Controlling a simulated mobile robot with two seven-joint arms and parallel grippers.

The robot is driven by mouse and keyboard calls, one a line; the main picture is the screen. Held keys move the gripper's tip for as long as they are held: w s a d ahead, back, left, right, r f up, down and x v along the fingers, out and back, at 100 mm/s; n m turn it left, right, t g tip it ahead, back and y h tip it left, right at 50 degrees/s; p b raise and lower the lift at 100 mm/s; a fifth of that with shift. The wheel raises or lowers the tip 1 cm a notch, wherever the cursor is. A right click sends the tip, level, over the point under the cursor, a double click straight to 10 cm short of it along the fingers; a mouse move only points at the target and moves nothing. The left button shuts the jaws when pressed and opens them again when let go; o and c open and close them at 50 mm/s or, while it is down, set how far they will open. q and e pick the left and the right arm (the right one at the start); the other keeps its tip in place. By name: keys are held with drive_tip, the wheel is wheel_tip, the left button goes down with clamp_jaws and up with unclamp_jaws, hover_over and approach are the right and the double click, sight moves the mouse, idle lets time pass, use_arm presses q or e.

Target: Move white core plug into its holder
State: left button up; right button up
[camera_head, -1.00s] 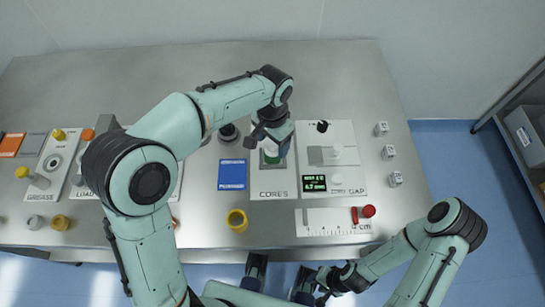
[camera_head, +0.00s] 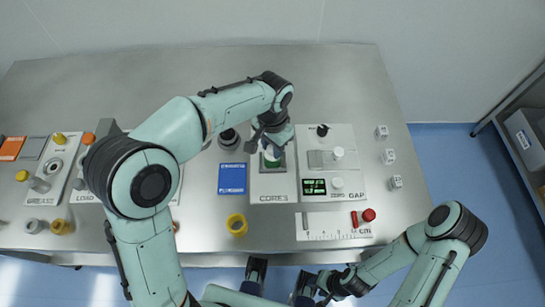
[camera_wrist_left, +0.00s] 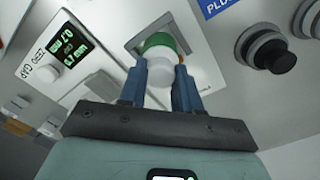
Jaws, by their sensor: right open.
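My left gripper (camera_head: 270,147) is over the plate marked CORES (camera_head: 272,184). In the left wrist view its two blue fingers (camera_wrist_left: 161,80) stand close on both sides of a white cylinder, the white core plug (camera_wrist_left: 160,68). A green round piece (camera_wrist_left: 163,42) shows just beyond the plug, over a square recess in the plate (camera_wrist_left: 137,44). The fingers hide the plug's sides, and I cannot tell whether the plug touches the green piece. My right gripper (camera_head: 322,288) is open, low near the front edge of the bench.
The GAP plate (camera_head: 335,178) with a lit display is right of the CORES plate, a blue PLUGS mat (camera_head: 232,178) left of it. The back of the bench is clear.

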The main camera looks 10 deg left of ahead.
use_arm(q)
clamp_jaws()
drive_tip(key=shift+r, duration=0.15)
use_arm(e)
drive_tip(key=shift+r, duration=0.1)
use_arm(q)
drive_tip(key=shift+r+p, duration=2.3)
drive_tip(key=shift+r, duration=0.45)
drive_tip(key=shift+r+p, duration=1.1)
drive_tip(key=shift+r, duration=0.5)
use_arm(e)
drive_tip(key=w+r, duration=0.3)
drive_tip(key=r, duration=0.4)
use_arm(q)
drive_tip(key=shift+a, duration=0.1)
use_arm(e)
drive_tip(key=shift+r, duration=0.1)
